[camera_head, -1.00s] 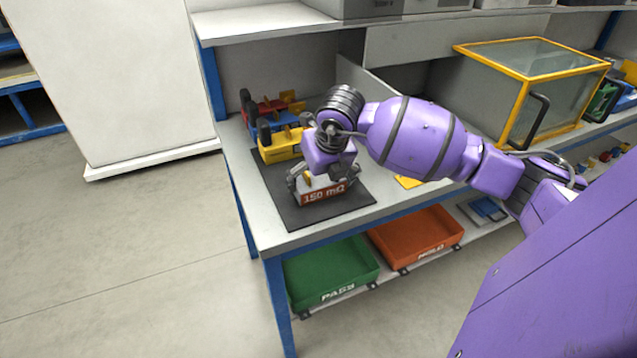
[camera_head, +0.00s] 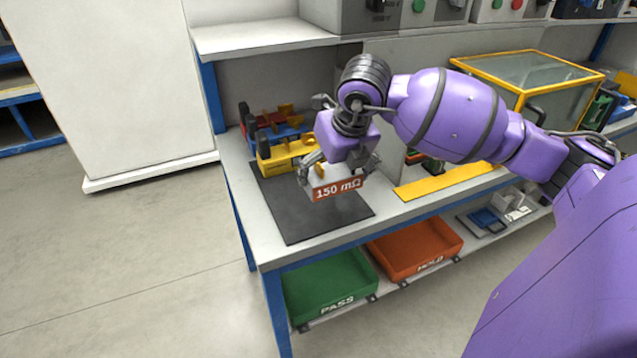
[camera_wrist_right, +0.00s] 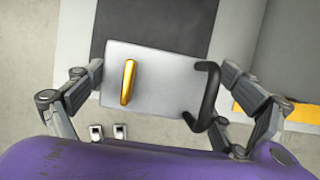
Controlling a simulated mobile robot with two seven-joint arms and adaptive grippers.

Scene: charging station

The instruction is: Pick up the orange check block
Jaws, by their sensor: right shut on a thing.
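The orange check block (camera_head: 338,188) has an orange face marked "150 mΩ" and pale sides. My right gripper (camera_head: 339,168) is shut on it from above, and the block looks raised a little above the dark mat (camera_head: 296,222). In the right wrist view the block's grey top (camera_wrist_right: 160,88) shows a yellow bar and a black handle, with my right gripper's fingers (camera_wrist_right: 163,80) at its two sides. My left gripper is not in view.
A yellow block (camera_head: 284,156), with blue and red ones behind it, stands at the mat's back left. A yellow-framed glass case (camera_head: 530,75) stands at right. A green PASS tray (camera_head: 325,285) and a red HOLD tray (camera_head: 415,247) sit below the bench.

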